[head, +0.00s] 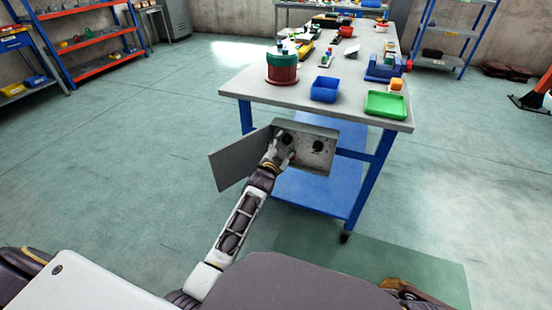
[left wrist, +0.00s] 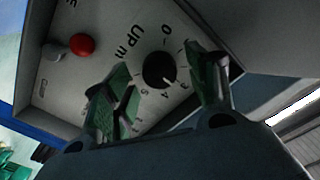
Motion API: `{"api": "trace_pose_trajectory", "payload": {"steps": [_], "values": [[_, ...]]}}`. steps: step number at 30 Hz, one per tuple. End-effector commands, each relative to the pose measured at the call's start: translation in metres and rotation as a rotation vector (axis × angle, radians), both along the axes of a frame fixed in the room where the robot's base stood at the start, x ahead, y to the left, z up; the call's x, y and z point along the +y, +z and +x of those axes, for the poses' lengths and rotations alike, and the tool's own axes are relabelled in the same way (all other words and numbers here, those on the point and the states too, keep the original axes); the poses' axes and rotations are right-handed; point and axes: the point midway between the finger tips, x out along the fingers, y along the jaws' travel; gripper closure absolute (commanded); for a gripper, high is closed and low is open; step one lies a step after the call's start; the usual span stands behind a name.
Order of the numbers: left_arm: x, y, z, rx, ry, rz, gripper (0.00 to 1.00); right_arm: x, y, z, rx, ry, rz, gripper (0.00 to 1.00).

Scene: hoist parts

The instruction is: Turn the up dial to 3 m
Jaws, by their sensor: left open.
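The up dial is a black round knob (left wrist: 159,71) on a grey panel (left wrist: 75,90), lettered "UP m" with a ring of numbers in the left wrist view. Its small pale mark appears to point toward the 3 and 4 side; the exact reading is hard to tell. My left gripper (left wrist: 165,65) is open, with one green-padded finger on either side of the knob and gaps visible. In the head view my left gripper (head: 276,157) is at the open control box (head: 312,160) under the table edge and partly covers the dial.
The box door (head: 235,163) hangs open to the left. A second dark knob (head: 318,146) is right of my gripper. A red button (left wrist: 82,45) is on the panel. The table (head: 340,108) above carries a blue bin (head: 325,90) and green tray (head: 386,105).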

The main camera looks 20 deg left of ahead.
Motion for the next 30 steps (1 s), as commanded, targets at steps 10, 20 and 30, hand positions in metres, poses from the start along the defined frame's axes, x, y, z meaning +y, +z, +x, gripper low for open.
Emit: {"api": "trace_pose_trajectory", "payload": {"steps": [10, 20, 30], "values": [[0.001, 0.000, -0.027, 0.001, 0.000, 0.001, 0.43, 0.000, 0.000, 0.000, 0.000, -0.001, 0.000, 1.00], [0.002, 0.000, -0.056, 0.001, 0.000, 0.001, 0.43, 0.000, 0.000, 0.000, 0.000, -0.001, 0.000, 1.00], [0.003, 0.001, -0.085, 0.000, 0.000, 0.001, 0.43, 0.000, 0.000, 0.000, -0.001, -0.001, 0.001, 1.00]]}}
